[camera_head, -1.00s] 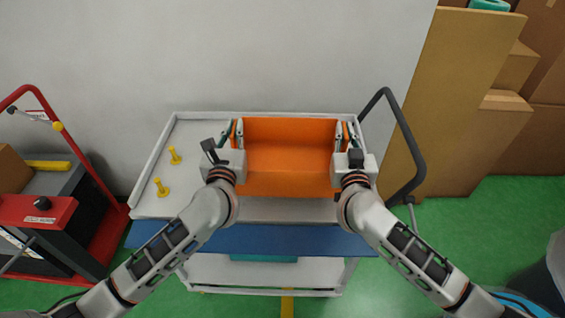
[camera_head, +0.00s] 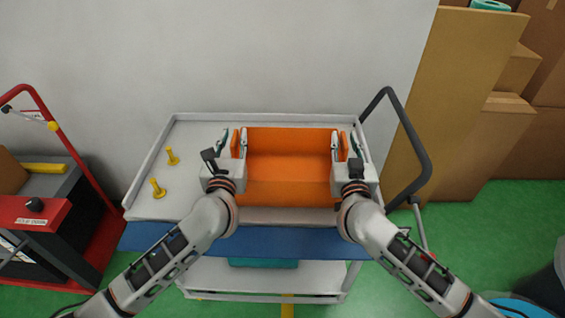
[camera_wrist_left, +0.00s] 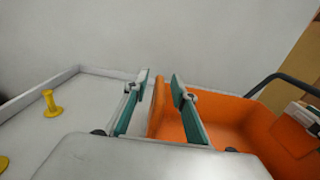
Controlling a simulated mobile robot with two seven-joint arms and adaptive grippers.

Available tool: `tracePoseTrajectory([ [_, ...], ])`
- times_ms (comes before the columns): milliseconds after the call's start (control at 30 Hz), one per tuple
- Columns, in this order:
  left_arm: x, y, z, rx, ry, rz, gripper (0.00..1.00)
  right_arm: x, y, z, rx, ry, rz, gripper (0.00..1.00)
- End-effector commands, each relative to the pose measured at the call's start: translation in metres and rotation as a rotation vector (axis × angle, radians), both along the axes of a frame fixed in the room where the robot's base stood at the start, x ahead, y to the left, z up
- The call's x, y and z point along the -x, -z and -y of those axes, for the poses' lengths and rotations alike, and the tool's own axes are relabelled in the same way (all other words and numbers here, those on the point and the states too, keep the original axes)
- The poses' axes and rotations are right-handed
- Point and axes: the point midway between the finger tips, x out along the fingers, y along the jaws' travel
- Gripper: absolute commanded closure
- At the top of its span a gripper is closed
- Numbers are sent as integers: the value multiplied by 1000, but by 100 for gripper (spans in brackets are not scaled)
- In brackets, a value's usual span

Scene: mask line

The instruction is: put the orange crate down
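The orange crate (camera_head: 288,166) is empty and sits level on the white top of the cart (camera_head: 150,205), at its right side. My left gripper (camera_head: 233,140) is at the crate's left wall, one finger on each side of it. The left wrist view shows these fingers (camera_wrist_left: 157,105) spread, with a gap between the outer finger and the orange wall (camera_wrist_left: 158,110). My right gripper (camera_head: 345,145) straddles the right wall in the same way, its fingers spread. The crate's underside is hidden.
Two yellow pegs (camera_head: 172,156) stand on the cart's left part, which is otherwise clear. A dark handle (camera_head: 420,150) rises at the cart's right. A red trolley (camera_head: 35,215) stands at the left, and cardboard boxes (camera_head: 497,140) at the right.

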Motion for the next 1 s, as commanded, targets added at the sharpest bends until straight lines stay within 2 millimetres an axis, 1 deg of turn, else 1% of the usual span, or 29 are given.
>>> tracePoseTrajectory([
  [167, 1, 0, 1, 0, 1, 0, 74, 0, 0, -1, 0, -1, 0, 74],
  [267, 8, 1, 1, 2, 2, -1, 74, 0, 0, -1, 0, -1, 0, 74],
  [367, 23, 1, 1, 1, 3, -1, 74, 0, 0, -1, 0, -1, 0, 74],
  [600, 72, 2, 1, 1, 2, -3, 74, 0, 0, -1, 0, -1, 0, 74],
  [700, 91, 1, 1, 2, 2, -3, 74, 0, 0, -1, 0, -1, 0, 74],
  [833, 108, 1, 1, 0, 2, -1, 74, 0, 0, -1, 0, -1, 0, 74],
  [1000, 119, 0, 0, 0, 1, 0, 74, 1, 0, -1, 0, -2, 0, 74],
])
